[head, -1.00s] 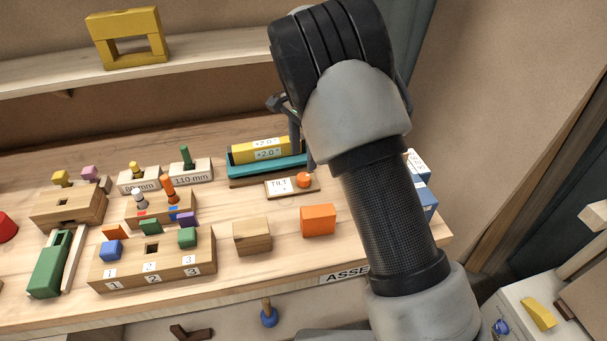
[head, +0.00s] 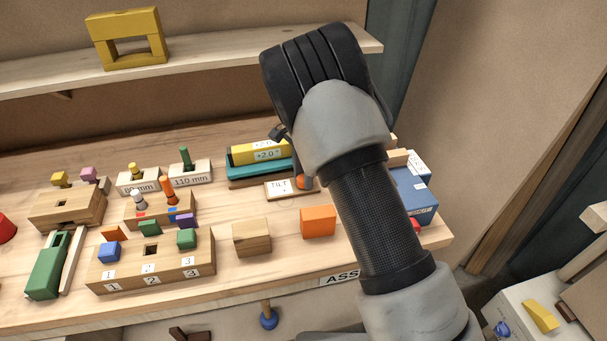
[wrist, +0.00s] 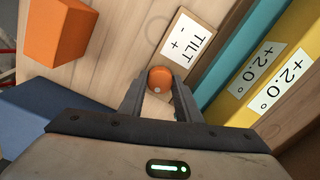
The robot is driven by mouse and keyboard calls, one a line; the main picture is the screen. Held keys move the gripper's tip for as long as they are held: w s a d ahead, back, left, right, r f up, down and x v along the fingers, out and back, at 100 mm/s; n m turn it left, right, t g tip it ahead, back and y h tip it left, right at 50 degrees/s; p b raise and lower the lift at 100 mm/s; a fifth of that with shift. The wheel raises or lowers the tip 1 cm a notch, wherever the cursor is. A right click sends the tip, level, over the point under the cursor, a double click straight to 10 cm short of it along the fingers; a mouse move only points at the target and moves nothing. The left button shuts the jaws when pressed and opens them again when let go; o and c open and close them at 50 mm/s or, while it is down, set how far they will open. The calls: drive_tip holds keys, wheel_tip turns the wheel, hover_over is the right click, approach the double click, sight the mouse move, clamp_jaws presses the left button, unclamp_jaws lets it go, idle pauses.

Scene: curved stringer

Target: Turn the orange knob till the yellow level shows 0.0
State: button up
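The orange knob (wrist: 160,79) sits on the TILT plate (wrist: 187,38), which is marked + and −. In the head view the knob (head: 301,182) is partly hidden by my gripper. The yellow level (head: 246,155) lies in a teal holder (head: 248,177) behind the plate. Its labels read +2.0° in the wrist view (wrist: 262,70). My gripper (wrist: 159,84) is open and points down at the knob, with a finger on either side of it. Whether the fingers touch the knob, I cannot tell.
An orange block (head: 318,221) and a wooden block (head: 252,238) stand in front of the plate. A blue box (head: 415,195) stands at the bench's right end, near my arm. A shelf (head: 200,55) runs above the back.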

drive_tip(key=shift+c, duration=1)
drive_tip(key=shift+n, duration=0.4)
drive_tip(key=n, duration=0.2)
drive_tip(key=shift+n, duration=0.4)
drive_tip(key=n, duration=0.8)
drive_tip(key=shift+n, duration=2.1)
